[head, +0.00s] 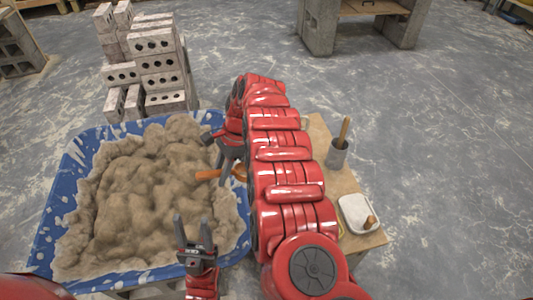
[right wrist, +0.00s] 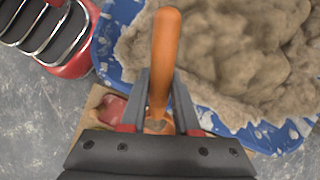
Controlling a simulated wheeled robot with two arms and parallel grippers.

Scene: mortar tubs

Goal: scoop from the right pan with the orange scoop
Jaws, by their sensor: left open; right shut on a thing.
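The orange scoop (head: 207,174) shows mostly as its handle, lying above the right part of the mortar in the head view. My right gripper (head: 226,168) is shut on that handle. In the right wrist view the orange handle (right wrist: 165,55) runs up between the two fingers; the scoop's far end is mostly hidden behind the gripper. My left gripper (head: 192,230) is open and empty, over the front edge of the blue tub (head: 70,165). The tub holds heaped tan mortar (head: 140,190). I cannot make out a pair of pans; my right arm hides part of the table.
A wooden table (head: 372,240) stands right of my right arm. It bears a grey cup (head: 337,155) with a stick and a white tray (head: 352,210) with a brown-handled tool. Stacked bricks (head: 158,65) stand behind the tub. A reddish thing (right wrist: 110,108) is partly hidden.

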